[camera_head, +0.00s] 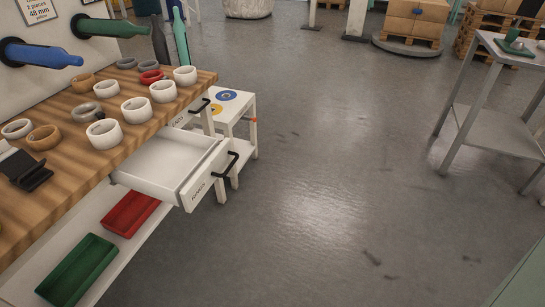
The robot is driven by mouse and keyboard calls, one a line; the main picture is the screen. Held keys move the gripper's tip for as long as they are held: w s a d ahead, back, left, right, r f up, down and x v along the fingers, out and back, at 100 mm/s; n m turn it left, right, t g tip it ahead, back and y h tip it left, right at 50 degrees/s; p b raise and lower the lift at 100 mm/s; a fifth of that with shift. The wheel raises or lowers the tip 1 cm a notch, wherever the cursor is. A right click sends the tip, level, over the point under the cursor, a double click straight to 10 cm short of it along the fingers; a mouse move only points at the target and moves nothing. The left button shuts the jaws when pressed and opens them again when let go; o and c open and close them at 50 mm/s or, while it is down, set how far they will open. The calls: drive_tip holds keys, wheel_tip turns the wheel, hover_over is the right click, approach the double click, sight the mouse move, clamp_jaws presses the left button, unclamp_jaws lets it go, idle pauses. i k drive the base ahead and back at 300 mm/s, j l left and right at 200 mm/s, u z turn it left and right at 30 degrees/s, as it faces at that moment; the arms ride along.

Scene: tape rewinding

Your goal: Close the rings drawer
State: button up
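The rings drawer (172,166) is a white drawer under the wooden workbench. It is pulled well out to the right, and the visible part of its inside looks empty. Its front panel (198,190) carries a label that appears to read "RINGS" and a black bar handle (227,172). My gripper does not show in this view.
Another drawer front with a black handle (200,106) lies just behind. A small white table (234,112) stands beyond. White and brown rings cover the bench (85,160). Red (129,213) and green (77,269) trays sit below. The floor (320,190) to the right is clear.

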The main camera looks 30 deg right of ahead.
sight(176, 167)
drive_tip(key=z, duration=0.4)
drive_tip(key=i+j+z, duration=0.1)
drive_tip(key=z, duration=0.35)
drive_tip(key=j+z, duration=0.2)
drive_tip(key=z, duration=0.2)
drive_tip(key=i+j, duration=0.1)
drive_tip(key=j, duration=0.3)
drive_tip(key=i+j, duration=0.1)
drive_tip(key=j, duration=0.25)
drive_tip(key=i+j, duration=0.1)
drive_tip(key=j, duration=0.3)
drive_tip(key=k+j, duration=0.1)
drive_tip(key=k+l+u, duration=0.1)
drive_tip(key=k, duration=0.4)
drive_tip(key=l, duration=0.1)
